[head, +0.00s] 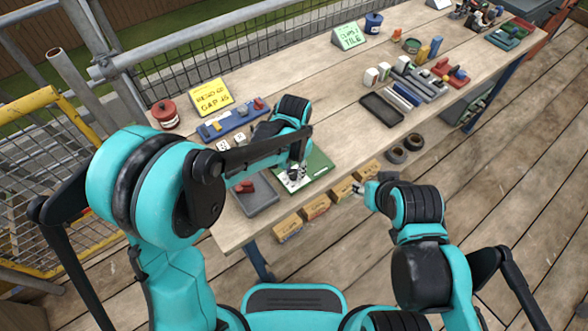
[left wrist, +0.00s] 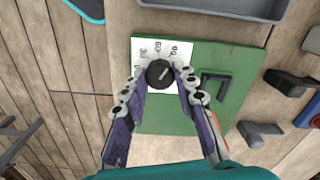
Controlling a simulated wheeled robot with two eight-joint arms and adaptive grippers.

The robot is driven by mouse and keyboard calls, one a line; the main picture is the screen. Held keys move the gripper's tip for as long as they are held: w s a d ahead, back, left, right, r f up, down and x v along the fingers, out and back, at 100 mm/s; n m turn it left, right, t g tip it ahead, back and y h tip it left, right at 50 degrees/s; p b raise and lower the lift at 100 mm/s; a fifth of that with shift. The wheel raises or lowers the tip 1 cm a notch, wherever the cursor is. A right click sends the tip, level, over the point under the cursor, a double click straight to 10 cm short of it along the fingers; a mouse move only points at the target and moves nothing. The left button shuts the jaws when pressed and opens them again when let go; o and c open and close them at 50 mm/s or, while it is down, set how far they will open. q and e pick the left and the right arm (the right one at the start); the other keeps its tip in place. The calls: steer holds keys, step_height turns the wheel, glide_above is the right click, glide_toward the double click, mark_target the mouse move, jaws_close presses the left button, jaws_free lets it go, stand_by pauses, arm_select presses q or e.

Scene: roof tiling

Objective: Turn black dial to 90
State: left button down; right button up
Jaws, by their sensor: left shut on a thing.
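The black dial (left wrist: 159,73) sits on a white printed scale card (left wrist: 146,48) on a green board (left wrist: 232,80). Numbers around the dial include what look like 30, 60 and 90; where the dial's mark points is hard to read. My left gripper (left wrist: 158,88) is shut on the dial, with a fingertip at each side. In the head view my left gripper (head: 295,178) comes down over the green board (head: 318,165) and mostly hides the dial. My right gripper (head: 364,189) is off the table's front edge, away from the dial; its finger opening is too small to tell.
A grey tray (head: 256,198) with a red piece lies left of the green board. A blue rack (head: 228,122) and yellow sign (head: 209,97) stand behind. A black handle (left wrist: 213,84) is on the board beside the dial.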

mark_target(294, 173)
stand_by(0.4)
arm_select(q)
steer(key=c, duration=1.2)
jaws_free()
step_height(294, 173, up, 12)
steer(key=s+a+n+t, duration=0.2)
steer(key=s+a, duration=0.2)
steer(key=a, duration=0.2)
steer(key=s+a+n+t, duration=0.2)
steer(key=s+a+n, duration=0.1)
steer(key=s+a, duration=0.1)
steer(key=s+a+n+t, duration=0.2)
steer(key=s+a+t, duration=0.1)
steer(key=a, duration=0.4)
steer(key=shift+s+a+r, duration=0.2)
steer(key=shift+s+a, duration=0.15)
steer(key=shift+s, duration=0.35)
